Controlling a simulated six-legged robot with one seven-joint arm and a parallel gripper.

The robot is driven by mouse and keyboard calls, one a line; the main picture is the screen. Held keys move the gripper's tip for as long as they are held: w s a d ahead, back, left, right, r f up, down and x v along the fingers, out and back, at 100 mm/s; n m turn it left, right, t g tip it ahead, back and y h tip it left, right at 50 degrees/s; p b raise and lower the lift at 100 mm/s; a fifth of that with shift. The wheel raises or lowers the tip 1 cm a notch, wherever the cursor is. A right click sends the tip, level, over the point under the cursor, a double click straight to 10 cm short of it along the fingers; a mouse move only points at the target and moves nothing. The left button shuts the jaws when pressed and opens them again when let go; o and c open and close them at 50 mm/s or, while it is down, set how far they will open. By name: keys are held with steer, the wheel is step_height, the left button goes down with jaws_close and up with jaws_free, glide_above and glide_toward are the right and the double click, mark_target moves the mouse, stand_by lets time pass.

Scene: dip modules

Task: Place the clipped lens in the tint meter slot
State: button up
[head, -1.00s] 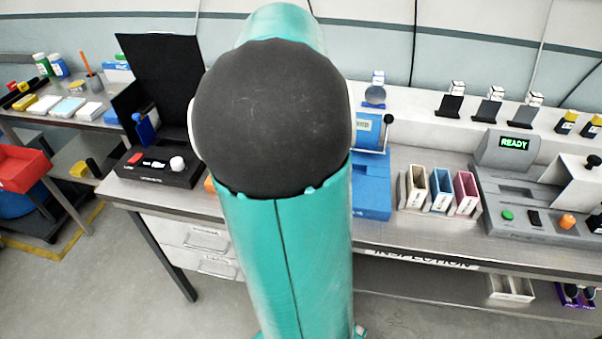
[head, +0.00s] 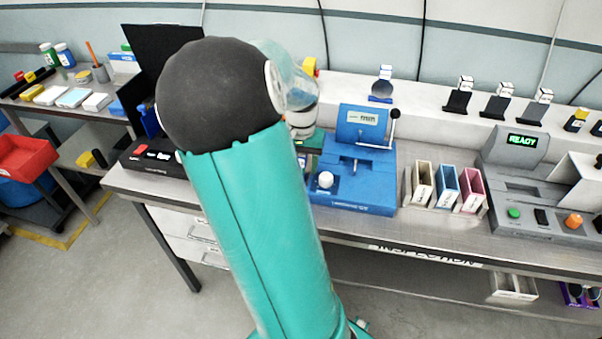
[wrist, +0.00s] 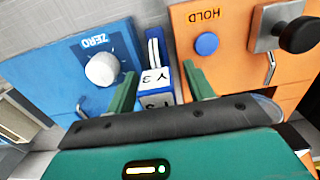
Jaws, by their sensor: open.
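In the wrist view, a white tag marked Y3 (wrist: 155,78) with a blue part above it sits in the gap between a blue device with a ZERO knob (wrist: 60,68) and an orange device marked HOLD (wrist: 212,72). My gripper (wrist: 160,76) is open, its two green fingers on either side of the tag; contact cannot be told. No lens is clearly visible there. In the head view, the blue device (head: 345,190) stands right of my arm, with a white knob and a side lever. A grey device (head: 510,150) reads READY. I cannot tell which device is the tint meter.
Beige, blue and pink holders (head: 447,185) stand right of the blue device. A black panel (head: 160,65) rises at left. My arm hides part of the bench.

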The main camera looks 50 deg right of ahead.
steer(key=shift+f, duration=0.4)
jaws_close()
steer(key=shift+r, duration=0.2)
